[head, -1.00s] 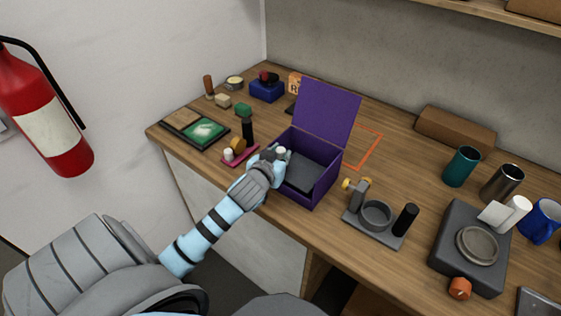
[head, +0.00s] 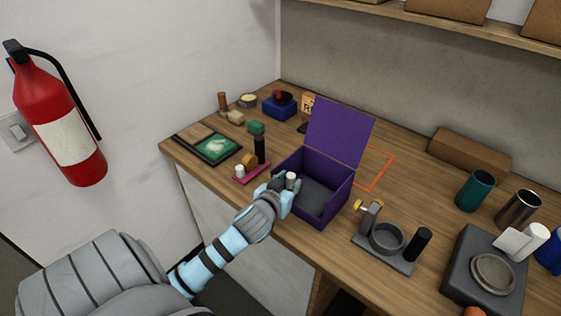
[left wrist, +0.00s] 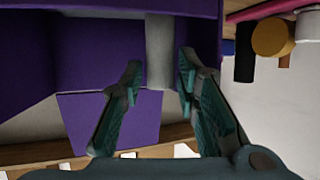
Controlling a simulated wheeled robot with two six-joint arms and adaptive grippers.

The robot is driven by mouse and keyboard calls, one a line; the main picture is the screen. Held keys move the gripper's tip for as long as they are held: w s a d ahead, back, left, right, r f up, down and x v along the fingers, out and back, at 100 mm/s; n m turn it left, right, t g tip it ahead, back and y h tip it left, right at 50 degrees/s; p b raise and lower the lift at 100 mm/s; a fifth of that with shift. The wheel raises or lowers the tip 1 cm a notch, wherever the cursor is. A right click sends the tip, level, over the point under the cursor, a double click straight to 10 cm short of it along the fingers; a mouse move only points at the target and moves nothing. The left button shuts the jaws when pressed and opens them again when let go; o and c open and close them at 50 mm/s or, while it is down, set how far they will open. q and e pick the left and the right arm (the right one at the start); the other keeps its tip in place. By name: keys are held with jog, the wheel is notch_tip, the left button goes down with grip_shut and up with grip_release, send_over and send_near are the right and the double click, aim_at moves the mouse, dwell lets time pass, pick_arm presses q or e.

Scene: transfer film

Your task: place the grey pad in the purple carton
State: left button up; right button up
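The purple carton (head: 318,208) stands on the wooden bench with its lid (head: 338,133) raised. A dark grey flat pad (head: 316,197) lies on its floor inside. A pale cylinder (head: 291,177) stands at the carton's left side, by my left gripper (head: 286,182). In the left wrist view the cylinder (left wrist: 160,50) shows between and beyond the spread fingertips of my left gripper (left wrist: 160,68); whether they touch it I cannot tell. Purple carton walls (left wrist: 100,50) fill the left of that view. My right gripper is not in view.
A pink tray (head: 252,174) with small items sits left of the carton. A grey fixture (head: 387,250) with a black post stands to the right. An orange outline (head: 375,170) marks bare bench behind the carton. A dark grey device (head: 485,265) and cups stand further right.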

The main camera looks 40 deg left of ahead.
pick_arm(q)
jog(key=v, duration=0.9)
jog(key=shift+s+p, duration=0.35)
jog(key=shift+p, duration=0.05)
jog(key=shift+d, duration=0.1)
